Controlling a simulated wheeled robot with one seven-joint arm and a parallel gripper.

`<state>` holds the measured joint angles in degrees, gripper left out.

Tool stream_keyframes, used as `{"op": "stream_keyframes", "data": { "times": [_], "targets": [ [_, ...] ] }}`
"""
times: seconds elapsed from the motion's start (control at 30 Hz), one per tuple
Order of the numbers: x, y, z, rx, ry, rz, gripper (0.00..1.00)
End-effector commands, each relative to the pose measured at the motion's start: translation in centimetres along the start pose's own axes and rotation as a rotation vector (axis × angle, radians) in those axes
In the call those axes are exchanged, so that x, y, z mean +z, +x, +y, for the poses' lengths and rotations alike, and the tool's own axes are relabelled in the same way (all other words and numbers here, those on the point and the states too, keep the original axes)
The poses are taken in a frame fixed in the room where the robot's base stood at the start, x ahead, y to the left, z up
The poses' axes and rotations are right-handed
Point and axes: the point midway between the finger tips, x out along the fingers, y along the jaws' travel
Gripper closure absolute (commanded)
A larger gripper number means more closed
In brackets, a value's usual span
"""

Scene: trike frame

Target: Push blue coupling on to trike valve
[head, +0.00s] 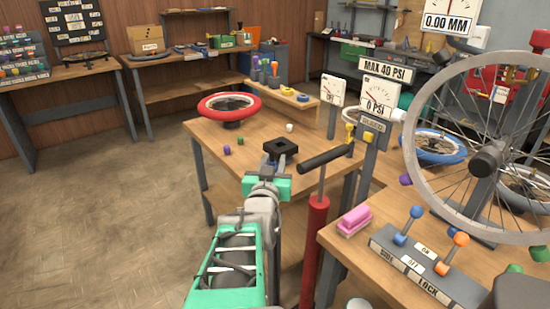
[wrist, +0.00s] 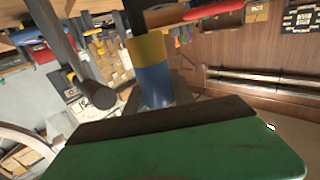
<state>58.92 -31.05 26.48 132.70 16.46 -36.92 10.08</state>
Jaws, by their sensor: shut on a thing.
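My gripper (head: 280,153) is over the wooden table in the middle of the head view, its dark end pointing away from the camera. In the wrist view a cylinder stands just beyond the dark edge of my gripper (wrist: 158,110). Its lower part is the blue coupling (wrist: 155,87) and its upper part is a yellow band (wrist: 147,48). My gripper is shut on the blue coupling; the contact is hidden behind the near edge. The coupling cannot be seen in the head view. I cannot make out the trike valve in either view.
A red pump (head: 316,235) with a black handle (head: 325,157) stands close to the right of my arm. A red-tyred wheel (head: 229,105) lies on the table ahead. Gauge posts (head: 378,95) and a spoked wheel (head: 487,160) crowd the right. Open floor lies left.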

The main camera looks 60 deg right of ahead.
Motion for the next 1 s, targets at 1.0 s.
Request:
{"op": "stream_keyframes", "data": {
  "times": [1.0],
  "targets": [
    [-3.1,-1.6,0.1,0.0,0.001,0.002,1.0]
  ]
}}
